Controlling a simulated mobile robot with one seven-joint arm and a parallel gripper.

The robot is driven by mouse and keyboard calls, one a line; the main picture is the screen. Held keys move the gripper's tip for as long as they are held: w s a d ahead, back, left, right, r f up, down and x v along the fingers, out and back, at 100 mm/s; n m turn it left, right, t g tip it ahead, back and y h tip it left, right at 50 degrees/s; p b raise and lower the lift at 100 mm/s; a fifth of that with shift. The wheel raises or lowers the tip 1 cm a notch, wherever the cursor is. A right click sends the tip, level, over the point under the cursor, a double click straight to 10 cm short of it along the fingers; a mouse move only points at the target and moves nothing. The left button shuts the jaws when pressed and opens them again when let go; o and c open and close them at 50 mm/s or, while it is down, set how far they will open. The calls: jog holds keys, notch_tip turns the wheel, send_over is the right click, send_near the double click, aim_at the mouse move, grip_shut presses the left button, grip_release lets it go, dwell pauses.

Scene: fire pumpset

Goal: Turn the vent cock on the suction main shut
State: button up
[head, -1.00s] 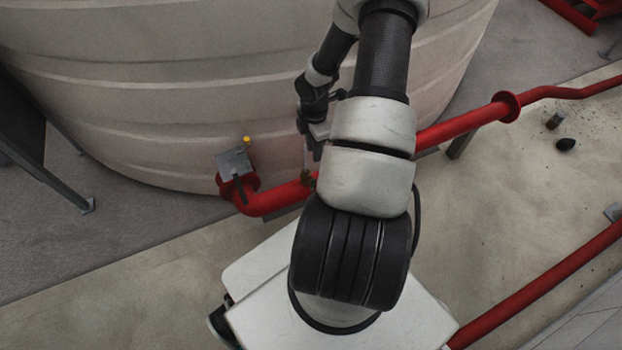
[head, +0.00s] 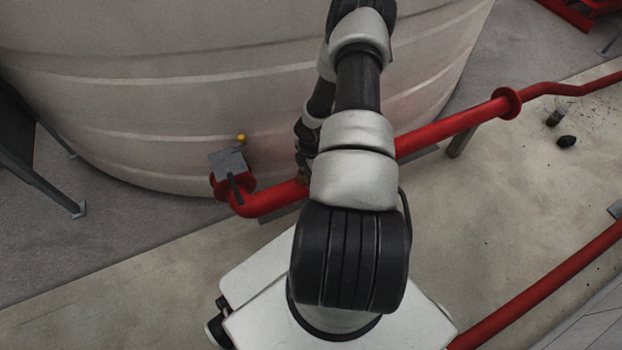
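The suction main (head: 270,199) is a red pipe that runs from the tank's foot at the left up to the right, passing behind my arm. A small brownish fitting (head: 303,179), which looks like the vent cock, stands on top of the pipe right beside my arm. Its handle and how it is turned cannot be made out. My gripper (head: 303,166) is just above this fitting, mostly hidden by my own arm. Its fingers do not show clearly, and I cannot tell whether they touch the fitting.
A large pale tank (head: 150,110) fills the back. A grey plate (head: 228,162) and a yellow knob (head: 241,139) are near the pipe's left end. A second red pipe (head: 545,285) runs at the lower right. A dark lump (head: 566,141) lies on the open concrete.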

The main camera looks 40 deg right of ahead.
jog(key=shift+f, duration=0.25)
grip_shut()
dwell(1.4)
